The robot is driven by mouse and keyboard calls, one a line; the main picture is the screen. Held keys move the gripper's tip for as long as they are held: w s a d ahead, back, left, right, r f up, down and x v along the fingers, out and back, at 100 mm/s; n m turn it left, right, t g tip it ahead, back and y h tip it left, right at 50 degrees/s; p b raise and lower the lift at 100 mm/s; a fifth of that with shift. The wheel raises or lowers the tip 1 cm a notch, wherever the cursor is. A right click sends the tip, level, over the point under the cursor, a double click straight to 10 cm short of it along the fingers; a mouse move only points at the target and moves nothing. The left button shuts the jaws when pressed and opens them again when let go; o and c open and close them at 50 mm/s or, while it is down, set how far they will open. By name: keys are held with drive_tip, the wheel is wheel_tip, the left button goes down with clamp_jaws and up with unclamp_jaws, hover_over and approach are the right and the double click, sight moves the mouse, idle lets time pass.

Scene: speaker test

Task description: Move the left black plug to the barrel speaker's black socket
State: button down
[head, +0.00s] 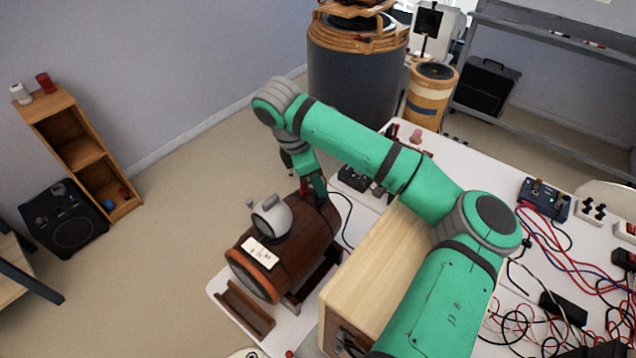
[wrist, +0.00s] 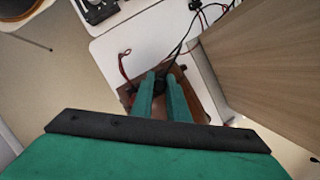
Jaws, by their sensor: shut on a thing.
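The barrel speaker (head: 285,245) is a brown wooden barrel lying on its side on a stand, with a grey kettle-like piece and a white label on top. My gripper (head: 318,190) is at its far end. In the wrist view my gripper (wrist: 161,76) points down over the brown barrel (wrist: 126,95), its two green fingers close together. They are shut on a small dark plug (wrist: 162,86), mostly hidden between them. A black cable (wrist: 176,50) runs up from there. The barrel's black socket is hidden, and I cannot tell whether the plug touches it.
A light wooden cabinet (head: 375,265) stands close on the right of the barrel, under my arm. A red cable (wrist: 122,65) loops beside the fingers. The white table (head: 480,175) holds a blue box (head: 544,198) and tangled cables on the right. Open floor lies left of the barrel.

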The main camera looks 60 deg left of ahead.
drive_tip(key=shift+v, duration=0.9)
drive_tip(key=shift+w+d+r, duration=0.1)
drive_tip(key=shift+d, duration=0.05)
drive_tip(key=shift+r, duration=2.5)
drive_tip(key=shift+m, duration=0.3)
drive_tip(key=m+h, duration=0.1)
drive_tip(key=m, duration=0.2)
drive_tip(key=shift+m+g, duration=0.3)
drive_tip(key=shift+g, duration=0.1)
drive_tip(key=m+h, duration=0.1)
drive_tip(key=m, duration=0.3)
drive_tip(key=shift+g, duration=0.4)
drive_tip(key=m+g, duration=0.1)
drive_tip(key=m, duration=0.3)
drive_tip(key=m+g, duration=0.1)
drive_tip(key=m, duration=0.4)
drive_tip(key=shift+m+g, duration=0.3)
drive_tip(key=shift+g, duration=0.1)
drive_tip(key=shift+f, duration=3)
